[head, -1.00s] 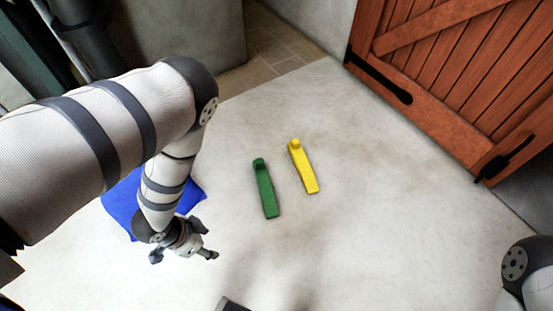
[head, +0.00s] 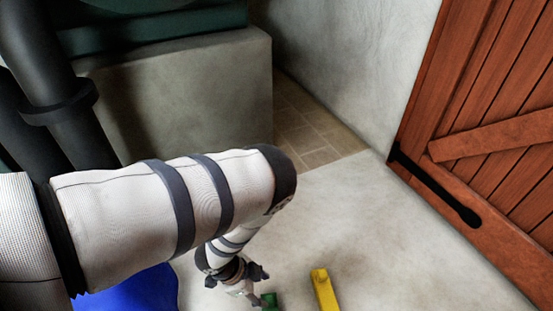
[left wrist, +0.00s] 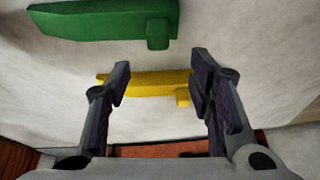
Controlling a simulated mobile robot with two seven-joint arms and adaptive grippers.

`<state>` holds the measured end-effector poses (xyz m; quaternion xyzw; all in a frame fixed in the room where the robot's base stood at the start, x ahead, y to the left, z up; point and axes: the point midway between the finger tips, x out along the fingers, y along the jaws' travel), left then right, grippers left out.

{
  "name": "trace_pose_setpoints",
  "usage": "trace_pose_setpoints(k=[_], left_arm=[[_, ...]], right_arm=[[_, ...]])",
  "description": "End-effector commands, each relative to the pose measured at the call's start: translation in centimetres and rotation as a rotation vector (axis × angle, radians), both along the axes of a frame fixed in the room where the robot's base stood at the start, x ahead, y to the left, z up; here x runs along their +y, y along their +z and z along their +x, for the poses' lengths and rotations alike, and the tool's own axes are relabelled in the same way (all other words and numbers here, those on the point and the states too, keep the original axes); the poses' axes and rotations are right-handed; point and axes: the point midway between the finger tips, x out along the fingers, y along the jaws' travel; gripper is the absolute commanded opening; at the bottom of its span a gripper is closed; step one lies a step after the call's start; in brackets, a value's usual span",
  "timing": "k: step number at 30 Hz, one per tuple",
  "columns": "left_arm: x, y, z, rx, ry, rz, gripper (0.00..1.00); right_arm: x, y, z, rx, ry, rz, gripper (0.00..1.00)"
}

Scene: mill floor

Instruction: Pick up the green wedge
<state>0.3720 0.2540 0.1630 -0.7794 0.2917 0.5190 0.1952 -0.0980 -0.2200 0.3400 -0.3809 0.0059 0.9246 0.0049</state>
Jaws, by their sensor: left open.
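The green wedge (head: 269,300) lies on the pale floor, with only its knobbed end showing at the bottom edge of the head view. In the left wrist view the green wedge (left wrist: 100,21) spans the upper left, beyond the fingertips and not between them. My left gripper (head: 262,283) is open and empty, just left of the green wedge's end in the head view. In the left wrist view its two fingers (left wrist: 163,75) stand well apart. My right gripper is out of view.
A yellow wedge (head: 323,290) lies right of the green one; in the left wrist view it (left wrist: 150,84) shows behind the fingers. A blue mat (head: 135,291) is partly under my left arm. A wooden door (head: 500,110) stands at right. Floor between is clear.

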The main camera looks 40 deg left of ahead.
Motion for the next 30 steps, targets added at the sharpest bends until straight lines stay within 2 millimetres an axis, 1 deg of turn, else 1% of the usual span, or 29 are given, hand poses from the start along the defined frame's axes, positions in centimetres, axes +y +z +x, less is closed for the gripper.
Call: trace_pose_setpoints(k=[1, 3, 8, 11, 13, 15, 17, 22, 28, 29, 30], left_arm=[[-0.3, -1.8, 0.1, 0.007, -0.001, 0.000, 0.48], [-0.5, -2.8, 0.4, 0.006, -0.001, 0.000, 0.48], [-0.9, -3.9, 0.8, 0.004, 0.000, 0.001, 0.48], [-1.1, -5.6, 0.9, 0.005, 0.001, 0.000, 0.48], [-1.3, -7.1, 0.9, 0.008, 0.000, 0.000, 0.48], [-1.6, -8.3, 1.3, 0.006, -0.001, 0.000, 0.48], [-1.8, -8.6, 1.6, 0.004, 0.000, 0.001, 0.48], [-1.8, -8.2, 1.7, 0.002, 0.002, 0.001, 0.48], [-1.7, -8.2, 1.7, 0.002, 0.002, 0.001, 0.03], [-1.7, -8.2, 1.7, 0.002, 0.002, 0.001, 0.00], [-1.7, -8.2, 1.7, 0.002, 0.002, 0.001, 0.00]], right_arm=[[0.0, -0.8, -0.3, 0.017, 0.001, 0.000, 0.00], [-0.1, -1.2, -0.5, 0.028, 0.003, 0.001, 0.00], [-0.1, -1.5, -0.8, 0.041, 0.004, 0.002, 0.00], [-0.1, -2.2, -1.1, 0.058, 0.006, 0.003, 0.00], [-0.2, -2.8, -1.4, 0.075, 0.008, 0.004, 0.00], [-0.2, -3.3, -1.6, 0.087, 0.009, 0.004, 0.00], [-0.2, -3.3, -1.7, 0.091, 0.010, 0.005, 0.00], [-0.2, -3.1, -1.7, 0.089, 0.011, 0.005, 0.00], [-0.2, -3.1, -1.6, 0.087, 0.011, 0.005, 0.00], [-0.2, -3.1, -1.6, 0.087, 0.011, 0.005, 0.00], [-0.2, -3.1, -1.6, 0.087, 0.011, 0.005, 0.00]])
